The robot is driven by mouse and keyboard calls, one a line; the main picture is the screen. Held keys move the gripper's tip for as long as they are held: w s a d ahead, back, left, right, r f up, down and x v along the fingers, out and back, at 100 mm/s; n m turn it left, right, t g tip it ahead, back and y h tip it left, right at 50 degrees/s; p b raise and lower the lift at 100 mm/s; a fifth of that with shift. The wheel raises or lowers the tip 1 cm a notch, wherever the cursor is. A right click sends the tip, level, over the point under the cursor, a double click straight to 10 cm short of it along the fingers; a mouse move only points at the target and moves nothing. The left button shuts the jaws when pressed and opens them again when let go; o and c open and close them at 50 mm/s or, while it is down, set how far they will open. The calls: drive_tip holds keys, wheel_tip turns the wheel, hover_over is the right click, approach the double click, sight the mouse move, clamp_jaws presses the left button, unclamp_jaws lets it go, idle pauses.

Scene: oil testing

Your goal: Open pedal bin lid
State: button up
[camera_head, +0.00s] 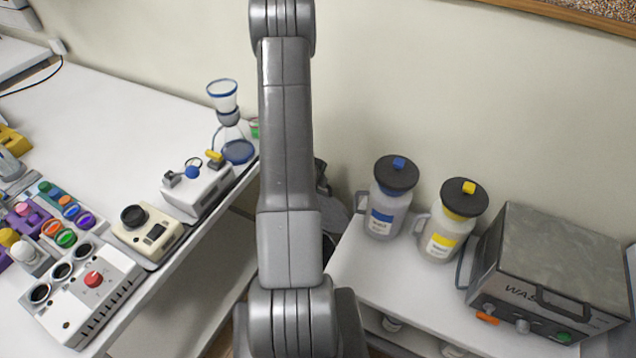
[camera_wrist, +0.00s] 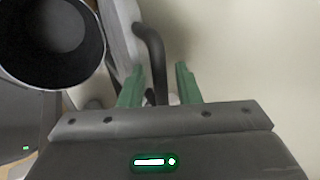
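In the wrist view, my gripper (camera_wrist: 161,70) has two green fingers, standing apart. A black curved handle (camera_wrist: 152,45) passes between them, with a gap showing on the right side; a firm grip is not visible. The handle joins a light grey panel (camera_wrist: 120,35), which looks like the raised bin lid. To its left is a round dark opening with a pale rim (camera_wrist: 62,86), which looks like the bin. In the head view, only a dark grey part of the bin (camera_head: 322,178) shows beside my arm, between the tables; my gripper is hidden there.
A white table (camera_head: 110,85) with instruments and a glass funnel flask (camera_head: 230,117) stands left. A lower right table (camera_head: 352,262) holds blue-labelled (camera_head: 383,219) and yellow-labelled (camera_head: 441,243) jugs and a grey washer box (camera_head: 560,255). A wall closes the back.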

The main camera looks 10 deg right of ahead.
drive_tip(key=shift+r, duration=0.1)
drive_tip(key=p+v, duration=0.3)
drive_tip(key=v, duration=1)
drive_tip(key=shift+s+r, duration=0.2)
drive_tip(key=shift+r, duration=0.05)
drive_tip(key=shift+a, duration=0.1)
drive_tip(key=b+x, duration=0.3)
drive_tip(key=x, duration=1.1)
drive_tip(key=shift+a, duration=0.1)
drive_tip(key=shift+s+r, duration=0.1)
drive_tip(key=shift+r, duration=0.05)
